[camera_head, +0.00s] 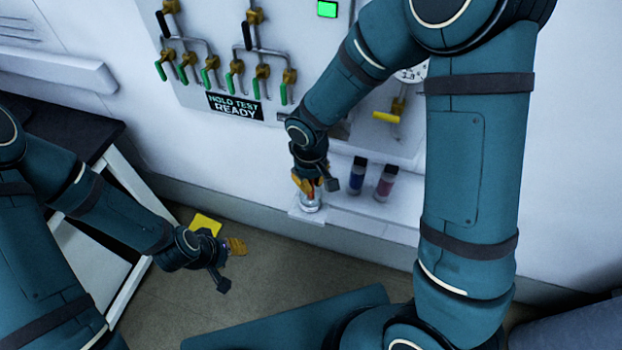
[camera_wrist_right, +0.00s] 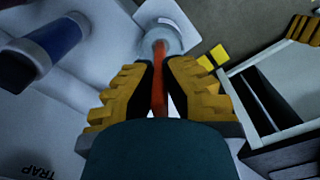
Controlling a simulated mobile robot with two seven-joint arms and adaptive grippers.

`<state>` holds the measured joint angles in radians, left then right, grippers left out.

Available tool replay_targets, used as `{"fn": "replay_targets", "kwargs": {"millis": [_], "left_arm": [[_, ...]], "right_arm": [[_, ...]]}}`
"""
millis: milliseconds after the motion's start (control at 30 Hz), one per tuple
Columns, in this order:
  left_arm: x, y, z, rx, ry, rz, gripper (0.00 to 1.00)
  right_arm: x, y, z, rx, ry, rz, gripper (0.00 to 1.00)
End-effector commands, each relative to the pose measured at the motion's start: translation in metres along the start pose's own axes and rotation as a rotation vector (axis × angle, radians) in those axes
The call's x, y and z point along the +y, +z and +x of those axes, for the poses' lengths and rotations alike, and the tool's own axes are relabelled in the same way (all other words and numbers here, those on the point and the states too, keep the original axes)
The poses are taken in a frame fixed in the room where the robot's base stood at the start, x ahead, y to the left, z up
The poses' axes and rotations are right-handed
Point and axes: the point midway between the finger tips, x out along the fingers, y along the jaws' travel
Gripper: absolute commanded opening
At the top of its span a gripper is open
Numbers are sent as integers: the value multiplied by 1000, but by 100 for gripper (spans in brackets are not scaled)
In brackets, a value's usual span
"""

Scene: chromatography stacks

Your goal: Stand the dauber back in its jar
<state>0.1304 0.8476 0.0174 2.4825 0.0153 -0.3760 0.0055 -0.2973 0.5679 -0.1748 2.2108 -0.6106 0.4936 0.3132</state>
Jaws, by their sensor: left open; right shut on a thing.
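The dauber (camera_wrist_right: 158,85) is a thin orange-red rod, held between the yellow fingers of my right gripper (camera_wrist_right: 160,85). Its far end meets the clear round jar (camera_wrist_right: 167,31) in the right wrist view; I cannot tell how deep it reaches inside. In the head view my right gripper (camera_head: 308,184) points down just above the jar (camera_head: 311,203), which stands at the left end of a white wall ledge. The fingers hide most of the dauber there. My left gripper (camera_head: 236,247) is open, low and left, away from the jar.
Two dark-capped bottles, one blue (camera_head: 357,174) and one reddish (camera_head: 384,183), stand on the ledge (camera_head: 345,212) right of the jar. Valves and a "HOLD TEST READY" sign (camera_head: 235,106) are on the wall panel above. A yellow patch (camera_head: 206,223) shows behind my left wrist.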

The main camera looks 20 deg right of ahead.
Motion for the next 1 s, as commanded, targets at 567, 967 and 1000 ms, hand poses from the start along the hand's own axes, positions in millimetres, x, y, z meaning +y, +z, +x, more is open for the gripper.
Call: {"fn": "replay_targets", "kwargs": {"millis": [567, 967, 1000], "left_arm": [[-1, 0, 4, 0, 0, 0, 47], [-1, 0, 4, 0, 0, 0, 47], [-1, 0, 4, 0, 0, 0, 47]], "right_arm": [[0, 0, 4, 0, 0, 0, 39], [0, 0, 4, 0, 0, 0, 69], [0, 0, 4, 0, 0, 0, 69]]}}
